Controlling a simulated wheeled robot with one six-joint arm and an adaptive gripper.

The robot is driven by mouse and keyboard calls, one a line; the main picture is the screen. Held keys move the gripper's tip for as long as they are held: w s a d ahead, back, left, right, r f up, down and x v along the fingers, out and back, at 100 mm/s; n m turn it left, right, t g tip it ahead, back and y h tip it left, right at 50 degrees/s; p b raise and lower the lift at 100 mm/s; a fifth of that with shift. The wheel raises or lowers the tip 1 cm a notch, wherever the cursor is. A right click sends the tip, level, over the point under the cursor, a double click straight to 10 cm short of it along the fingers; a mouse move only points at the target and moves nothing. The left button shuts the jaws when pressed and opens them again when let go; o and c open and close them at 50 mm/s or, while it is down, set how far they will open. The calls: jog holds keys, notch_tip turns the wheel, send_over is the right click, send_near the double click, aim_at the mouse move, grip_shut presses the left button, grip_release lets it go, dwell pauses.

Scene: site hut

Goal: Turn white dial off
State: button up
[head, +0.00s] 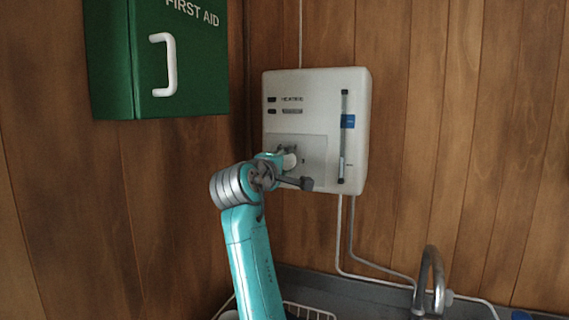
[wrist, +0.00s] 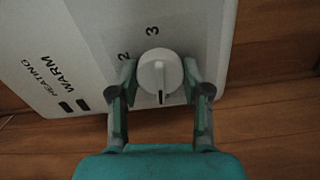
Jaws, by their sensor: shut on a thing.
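The white dial (wrist: 160,76) is on the front of a white heating unit (wrist: 85,40), with the numbers 2 and 3 printed by it. A dark mark on the dial points toward the bottom of the wrist view. My gripper (wrist: 159,85) is shut on the dial, one finger on each side. In the head view the dial (head: 289,160) shows partly behind my gripper (head: 284,160), at the lower part of the heating unit (head: 315,85). Other dial markings are hidden by my gripper or out of view.
A green first aid box (head: 180,60) with a white handle hangs at the left. A vertical gauge tube (head: 344,140) with a blue band is right of the dial. Pipes run down to a sink with a tap (head: 433,275). Wooden walls surround everything.

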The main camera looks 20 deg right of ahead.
jog(key=shift+n, duration=0.7)
jog(key=o, duration=1.1)
jog(key=shift+o, duration=0.2)
jog(key=shift+s+a, duration=0.1)
jog(key=v, duration=1.1)
jog(key=shift+s+a, duration=0.2)
jog(key=shift+s, duration=0.1)
